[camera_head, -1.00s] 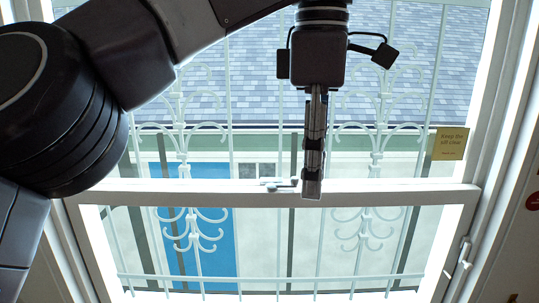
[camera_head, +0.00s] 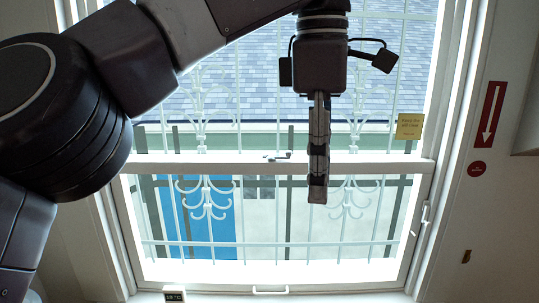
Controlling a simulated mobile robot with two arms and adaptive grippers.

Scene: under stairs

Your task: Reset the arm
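My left arm comes in from the left across the top of the view. Its gripper (camera_head: 318,190) hangs straight down in front of the window, at about the height of the rail between the two panes. I see the gripper edge-on, so the gap between its fingers is hidden. No object shows at its tip. My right gripper is not in the view.
A white-framed window (camera_head: 290,168) with a latch fills the middle, with white scrollwork bars outside. A yellow note (camera_head: 410,126) is on the right of the glass. A red arrow sign (camera_head: 487,113) is on the right wall. A small display (camera_head: 174,294) is at the sill.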

